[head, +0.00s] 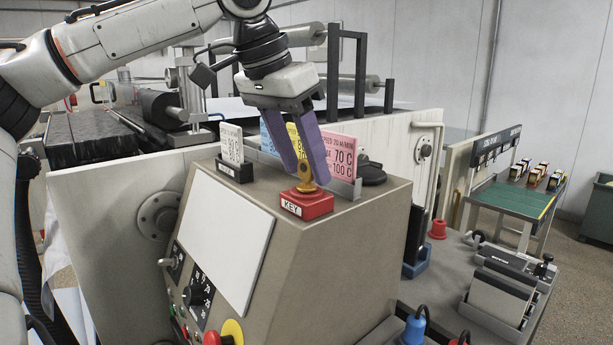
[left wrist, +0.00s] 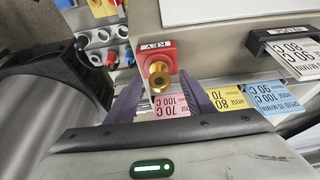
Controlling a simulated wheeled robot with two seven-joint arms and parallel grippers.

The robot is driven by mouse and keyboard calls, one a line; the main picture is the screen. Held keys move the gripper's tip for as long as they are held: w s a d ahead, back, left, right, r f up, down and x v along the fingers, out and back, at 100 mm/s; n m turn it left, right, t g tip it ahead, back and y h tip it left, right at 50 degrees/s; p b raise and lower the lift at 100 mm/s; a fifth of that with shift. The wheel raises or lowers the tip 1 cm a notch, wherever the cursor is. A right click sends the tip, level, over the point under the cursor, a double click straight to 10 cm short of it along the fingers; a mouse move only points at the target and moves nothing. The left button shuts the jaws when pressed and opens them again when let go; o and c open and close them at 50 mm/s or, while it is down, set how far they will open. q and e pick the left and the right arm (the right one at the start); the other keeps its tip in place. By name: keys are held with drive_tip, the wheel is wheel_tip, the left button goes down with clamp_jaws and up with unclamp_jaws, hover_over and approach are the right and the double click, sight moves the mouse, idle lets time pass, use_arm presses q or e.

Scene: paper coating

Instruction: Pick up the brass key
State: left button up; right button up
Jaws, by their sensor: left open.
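The brass key (head: 305,187) stands upright in a red block labelled KEY (head: 306,203) on top of the grey machine console. My left gripper (head: 307,183) comes down from above with its two purple fingers open, close around the key in the head view. In the left wrist view the brass key (left wrist: 159,78) shows end-on in its red block (left wrist: 152,60), just beyond the two fingertips (left wrist: 160,88). I cannot tell whether either finger touches the key. My right gripper is not in view.
Pink (head: 341,158) and other coloured cards stand in a holder right behind the key. A white card (head: 231,143) stands in a dark holder to the left. A blank white panel (head: 227,240) covers the console's sloped front. A green-topped table (head: 510,197) stands at right.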

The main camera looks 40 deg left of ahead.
use_arm(q)
drive_tip(key=c, duration=1.1)
drive_tip(key=shift+c, duration=0.2)
drive_tip(key=shift+r, duration=0.15)
